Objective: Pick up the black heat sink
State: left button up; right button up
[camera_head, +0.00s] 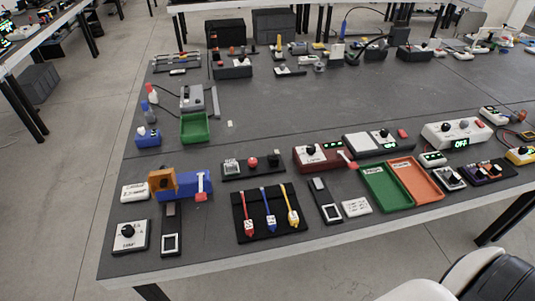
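I cannot clearly pick out the black heat sink; several small dark items are too small to tell apart. One small black block (273,159) sits at the right end of a dark strip in the front middle of the table, beside a red knob (253,162). Whether it is the heat sink I cannot tell. Neither of my grippers shows in the head view.
The dark grey table (290,110) is clear in its middle. Along the front stand a blue-and-orange vise (185,184), a black mat (246,228) with coloured tools, a green tray (382,197) and an orange tray (414,182). Another green tray (195,128) lies left.

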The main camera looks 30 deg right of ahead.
aim_at(273, 159)
jog(key=l+z, duration=0.15)
jog(key=l, duration=0.3)
jog(key=i+l+z, duration=0.1)
jog(key=l, duration=0.35)
jog(key=l+z, duration=0.15)
jog(key=l, duration=0.3)
jog(key=i, duration=0.05)
